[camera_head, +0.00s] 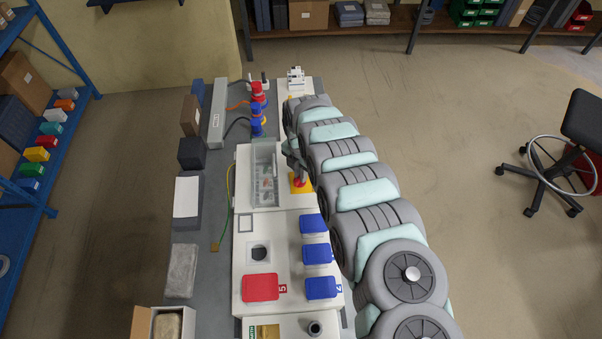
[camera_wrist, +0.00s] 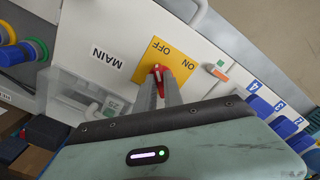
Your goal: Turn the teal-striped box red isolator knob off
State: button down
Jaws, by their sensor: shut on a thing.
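The red isolator knob (camera_wrist: 157,70) sits on a yellow plate (camera_wrist: 177,60) marked ON and OFF, on a white box front labelled MAIN. My gripper (camera_wrist: 158,78) is shut on the knob, with one finger on each side. The fingers hide part of the knob; its visible tip with a pale mark lies below the OFF wording, but its exact setting is hard to tell. In the head view the yellow plate (camera_head: 301,187) shows beside my gripper (camera_head: 298,177), on the white box. I cannot make out a teal stripe on the box.
A clear-covered breaker window (camera_head: 265,172) is left of the knob. Blue socket covers (camera_head: 316,253) and a red cover (camera_head: 260,288) are nearer. Red and blue plugs (camera_head: 258,108) stand beyond. A small green-and-orange part (camera_wrist: 215,70) is beside the plate.

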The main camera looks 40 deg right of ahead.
jog(key=shift+f, duration=0.1)
dwell(0.4)
jog(key=c, duration=1.5)
grip_release()
jog(key=shift+o, duration=0.2)
notch_tip(320, 180, up, 11)
jog(key=shift+b, duration=0.35)
